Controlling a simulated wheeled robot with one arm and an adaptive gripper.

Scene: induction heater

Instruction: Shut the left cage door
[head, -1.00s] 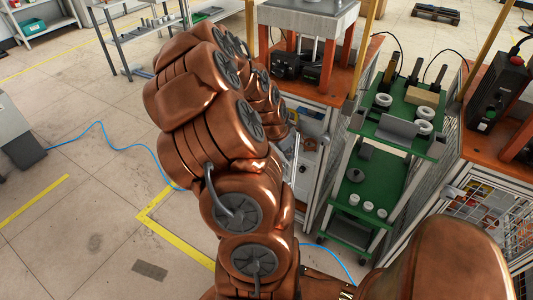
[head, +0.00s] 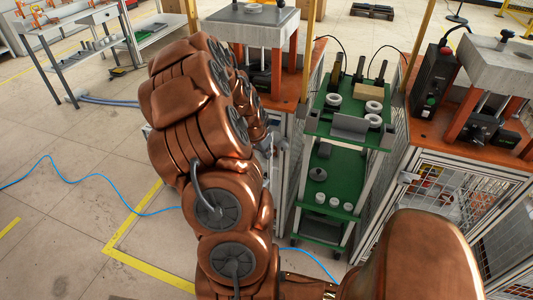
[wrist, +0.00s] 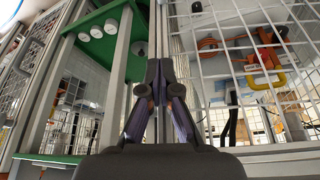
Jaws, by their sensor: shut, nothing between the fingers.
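The left cage (head: 289,180) stands under the left heater's orange top in the head view. My arm covers much of its front, so how far its door stands open cannot be told there. My gripper (head: 278,138) is partly hidden behind the arm, at the front of this cage. In the wrist view my gripper (wrist: 160,66) is shut and empty, its fingertips together before an upright metal frame post. A white wire mesh panel (wrist: 215,62) fills the right side, with orange hoses and a yellow handle behind it. Whether the fingers touch the post is unclear.
A green-shelved trolley (head: 345,130) with white rings and cylinders stands close on the right of the left cage. A second caged heater (head: 450,190) stands farther right. A blue hose (head: 110,188) lies on the otherwise open floor at left.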

